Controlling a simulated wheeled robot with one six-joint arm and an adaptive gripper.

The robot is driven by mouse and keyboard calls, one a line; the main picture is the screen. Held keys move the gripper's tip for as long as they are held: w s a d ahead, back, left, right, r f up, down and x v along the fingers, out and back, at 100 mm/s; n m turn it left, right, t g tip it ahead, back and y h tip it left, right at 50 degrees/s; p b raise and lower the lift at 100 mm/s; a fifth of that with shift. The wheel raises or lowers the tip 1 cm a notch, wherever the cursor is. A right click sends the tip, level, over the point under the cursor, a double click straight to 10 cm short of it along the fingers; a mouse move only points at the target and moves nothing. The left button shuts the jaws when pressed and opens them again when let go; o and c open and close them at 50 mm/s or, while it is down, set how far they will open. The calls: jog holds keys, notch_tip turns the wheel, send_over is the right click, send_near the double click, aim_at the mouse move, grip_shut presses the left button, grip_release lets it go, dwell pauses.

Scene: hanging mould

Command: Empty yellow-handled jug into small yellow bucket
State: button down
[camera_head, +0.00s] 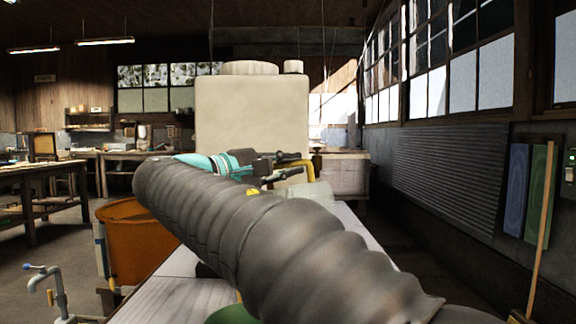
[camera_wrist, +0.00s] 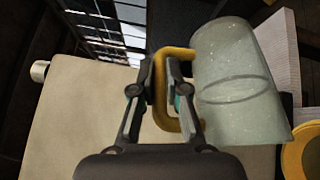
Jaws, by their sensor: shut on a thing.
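The jug (camera_wrist: 238,75) is clear and pale green, with a yellow handle (camera_wrist: 190,50). My gripper (camera_wrist: 167,85) is shut on that handle in the wrist view. A curved line crosses the jug's wall; I cannot tell whether it is a liquid level. In the head view my gripper (camera_head: 278,168) holds the handle (camera_head: 308,167) above the bench, and the jug (camera_head: 305,190) is partly hidden behind my arm. The yellow bucket (camera_wrist: 292,160) shows partly at the lower right edge of the wrist view, beside and apart from the jug. My arm hides it in the head view.
A big cream container (camera_head: 252,110) stands behind my gripper, with thin lines running up above it. A pale bench (camera_head: 180,290) lies under my arm. An orange tub (camera_head: 130,245) stands to its left, near a pipe with a tap (camera_head: 58,290). Windows line the right wall.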

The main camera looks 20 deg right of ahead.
aim_at(309, 175)
jog(key=shift+d, duration=0.1)
jog(key=shift+d+f+m+y+b, duration=0.3)
jog(key=shift+d+f+y, duration=0.35)
jog(key=shift+d, duration=0.2)
jog(key=shift+s+d+f+m+g+y+p, duration=0.1)
jog(key=shift+d+f+m+g+y+p, duration=0.15)
jog(key=shift+d+y, duration=0.3)
jog(key=shift+d+f+m+g+y+p, duration=0.1)
jog(key=shift+d+m+g+y, duration=0.05)
jog(key=shift+d+g+y, duration=0.3)
